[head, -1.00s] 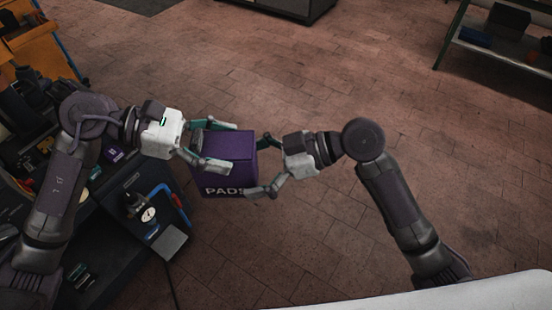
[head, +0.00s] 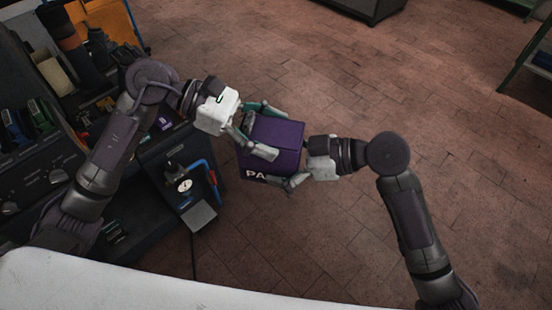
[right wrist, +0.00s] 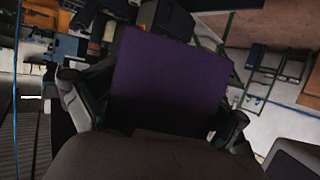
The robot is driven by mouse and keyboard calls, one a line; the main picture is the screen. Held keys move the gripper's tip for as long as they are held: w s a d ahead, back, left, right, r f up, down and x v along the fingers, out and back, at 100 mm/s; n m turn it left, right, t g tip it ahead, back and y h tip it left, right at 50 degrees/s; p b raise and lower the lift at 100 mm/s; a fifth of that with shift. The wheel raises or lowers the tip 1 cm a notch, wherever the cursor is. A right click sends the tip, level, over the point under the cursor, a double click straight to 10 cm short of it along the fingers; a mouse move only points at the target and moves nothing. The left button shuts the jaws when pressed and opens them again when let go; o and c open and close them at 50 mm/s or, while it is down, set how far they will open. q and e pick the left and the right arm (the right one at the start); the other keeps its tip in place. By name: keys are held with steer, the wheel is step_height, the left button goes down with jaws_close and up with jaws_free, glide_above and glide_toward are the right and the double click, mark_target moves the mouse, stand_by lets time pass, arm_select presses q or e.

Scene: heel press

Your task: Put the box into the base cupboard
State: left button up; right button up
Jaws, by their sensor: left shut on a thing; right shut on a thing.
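The box (head: 277,133) is purple with pale lettering on its front face, partly covered so that only "PA" shows. It is held up between my two grippers, above the floor. My left gripper (head: 264,130) is shut on its left side. My right gripper (head: 299,163) is shut on its right side, lower in the picture. In the right wrist view the box (right wrist: 170,82) fills the middle, with a finger on either side. I cannot pick out the base cupboard with certainty in these views.
A dark workbench with tools (head: 50,150) runs along the left. A press-like device with a round gauge and blue handle (head: 184,186) stands close below my left gripper. The brick floor (head: 400,80) is clear to the right. A green-framed shelf (head: 527,65) stands at the far right.

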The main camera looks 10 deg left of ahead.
arm_select(q)
steer(key=shift+s+d+r, duration=0.15)
steer(key=shift+d, duration=0.05)
arm_select(e)
steer(key=shift+a, duration=0.15)
arm_select(q)
steer(key=o, duration=1.2)
arm_select(e)
steer(key=c, duration=0.4)
arm_select(q)
steer(key=shift+o, duration=1.4)
arm_select(e)
steer(key=shift+c, duration=1.1)
arm_select(q)
steer(key=shift+a, duration=0.1)
